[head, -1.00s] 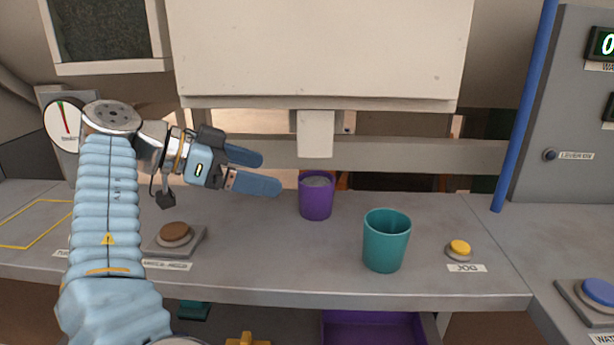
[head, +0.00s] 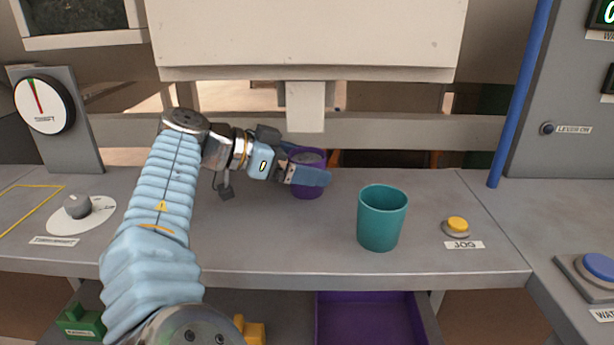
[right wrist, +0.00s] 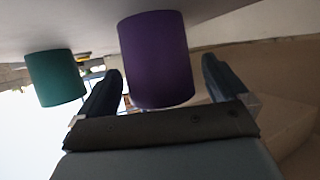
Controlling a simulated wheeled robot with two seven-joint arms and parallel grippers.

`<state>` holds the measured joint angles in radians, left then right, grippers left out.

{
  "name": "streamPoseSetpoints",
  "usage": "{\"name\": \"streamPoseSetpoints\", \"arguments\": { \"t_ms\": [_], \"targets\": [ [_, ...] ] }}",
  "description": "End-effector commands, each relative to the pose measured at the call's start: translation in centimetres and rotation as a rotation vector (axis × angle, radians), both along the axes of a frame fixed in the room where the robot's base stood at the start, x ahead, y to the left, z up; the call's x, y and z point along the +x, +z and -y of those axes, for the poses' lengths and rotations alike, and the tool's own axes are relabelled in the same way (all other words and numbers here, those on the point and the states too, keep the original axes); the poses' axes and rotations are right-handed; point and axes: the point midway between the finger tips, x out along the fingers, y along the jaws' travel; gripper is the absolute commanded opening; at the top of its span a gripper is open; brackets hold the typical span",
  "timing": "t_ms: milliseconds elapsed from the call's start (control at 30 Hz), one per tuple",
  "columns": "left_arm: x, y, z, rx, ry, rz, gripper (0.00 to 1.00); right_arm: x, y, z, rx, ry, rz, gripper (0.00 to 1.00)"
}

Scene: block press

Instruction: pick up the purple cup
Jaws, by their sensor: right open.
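The purple cup (head: 307,192) stands upright on the grey bench below the pale press head, with something grey inside it. My right gripper (head: 312,167) is open at the cup, its near finger crossing in front of the cup's side. In the right wrist view the purple cup (right wrist: 157,60) sits between the two spread fingers (right wrist: 162,85), with a gap visible on each side. The far finger is mostly hidden in the head view. My left gripper is not in view.
A teal cup (head: 381,220) stands to the right of the purple cup, nearer the front edge. A yellow button (head: 457,224) is further right. A white press block (head: 305,107) hangs above and behind the purple cup. A purple bin (head: 368,320) is below the bench.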

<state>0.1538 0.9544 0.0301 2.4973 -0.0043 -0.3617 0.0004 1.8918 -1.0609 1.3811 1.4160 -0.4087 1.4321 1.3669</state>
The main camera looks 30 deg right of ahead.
Motion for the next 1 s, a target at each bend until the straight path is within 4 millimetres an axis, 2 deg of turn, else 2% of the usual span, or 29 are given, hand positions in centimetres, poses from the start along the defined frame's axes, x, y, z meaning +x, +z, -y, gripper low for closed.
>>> {"name": "streamPoseSetpoints", "arguments": {
  "t_ms": [100, 300, 367, 667, 1000],
  "targets": [
    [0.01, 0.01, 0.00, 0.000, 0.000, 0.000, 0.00, -0.10, -0.38, 0.79, 0.000, 0.002, 0.000, 1.00],
    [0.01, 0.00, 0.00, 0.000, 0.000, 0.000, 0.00, -0.10, -0.39, 0.86, 0.000, 0.002, 0.001, 1.00],
    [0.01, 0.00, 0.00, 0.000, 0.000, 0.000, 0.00, -0.10, -0.39, 0.85, 0.000, 0.002, 0.001, 0.92],
    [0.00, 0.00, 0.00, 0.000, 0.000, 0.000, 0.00, -0.11, -0.38, 0.83, 0.000, 0.002, 0.001, 0.46],
    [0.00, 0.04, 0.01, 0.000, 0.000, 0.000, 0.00, -0.06, -0.05, 0.55, -0.001, 0.002, 0.001, 0.46]
  ]
}}
